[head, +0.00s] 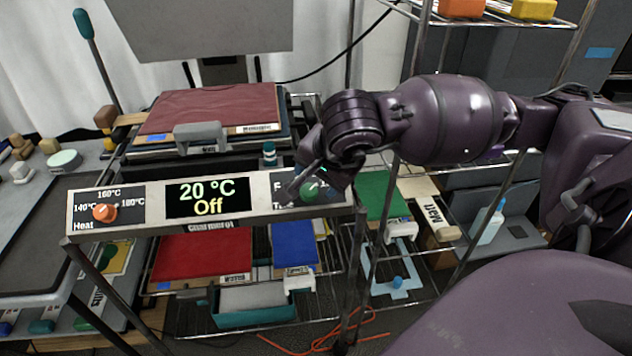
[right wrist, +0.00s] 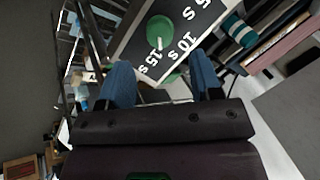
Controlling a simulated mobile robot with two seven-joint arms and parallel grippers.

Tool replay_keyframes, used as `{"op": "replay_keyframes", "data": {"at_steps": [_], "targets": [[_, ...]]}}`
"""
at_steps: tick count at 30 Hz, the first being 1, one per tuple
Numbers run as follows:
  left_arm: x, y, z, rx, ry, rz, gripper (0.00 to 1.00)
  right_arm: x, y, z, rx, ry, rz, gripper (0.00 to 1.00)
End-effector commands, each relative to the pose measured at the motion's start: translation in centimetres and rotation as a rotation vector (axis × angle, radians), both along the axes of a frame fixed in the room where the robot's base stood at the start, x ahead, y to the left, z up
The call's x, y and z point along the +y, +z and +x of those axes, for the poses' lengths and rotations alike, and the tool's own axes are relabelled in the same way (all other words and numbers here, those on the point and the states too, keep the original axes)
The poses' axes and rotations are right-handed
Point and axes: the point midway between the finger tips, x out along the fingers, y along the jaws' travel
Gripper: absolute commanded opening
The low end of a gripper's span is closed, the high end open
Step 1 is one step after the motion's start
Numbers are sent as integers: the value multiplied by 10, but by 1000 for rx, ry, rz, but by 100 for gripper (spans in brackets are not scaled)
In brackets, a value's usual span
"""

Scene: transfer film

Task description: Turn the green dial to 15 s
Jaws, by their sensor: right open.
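The green dial (head: 310,192) sits at the right end of the control panel (head: 258,190), partly hidden by my right gripper (head: 312,185) in the head view. In the right wrist view the dial (right wrist: 160,30) lies just beyond the fingertips, and its white mark appears to point toward the "15 s" label. "10 s" and "5 s" labels stand beside it. My right gripper (right wrist: 162,75) is open, its blue fingertips apart with no dial between them. Whether a finger touches the dial cannot be told. The display (head: 207,197) reads "20 °C Off". My left gripper is not in view.
An orange Heat dial (head: 104,213) sits at the panel's left end. Behind the panel is a press with a dark red sheet (head: 212,108). Below, a wire rack holds red (head: 203,256), blue (head: 294,244) and green sheets (head: 384,195). Metal posts stand close to my right arm.

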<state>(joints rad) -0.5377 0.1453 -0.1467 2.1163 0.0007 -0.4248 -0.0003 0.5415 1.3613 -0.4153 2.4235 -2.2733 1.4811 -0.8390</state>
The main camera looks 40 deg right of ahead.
Motion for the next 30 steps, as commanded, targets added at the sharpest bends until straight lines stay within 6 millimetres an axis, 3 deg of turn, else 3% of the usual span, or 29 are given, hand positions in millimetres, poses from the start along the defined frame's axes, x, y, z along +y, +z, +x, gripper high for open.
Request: {"op": "replay_keyframes", "data": {"at_steps": [3,9,30], "targets": [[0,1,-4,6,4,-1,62,1,20,-10,-5,1,-2,59],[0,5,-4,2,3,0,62,3,36,-19,-3,0,-1,59],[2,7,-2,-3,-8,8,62,5,38,-22,4,0,7,59]]}}
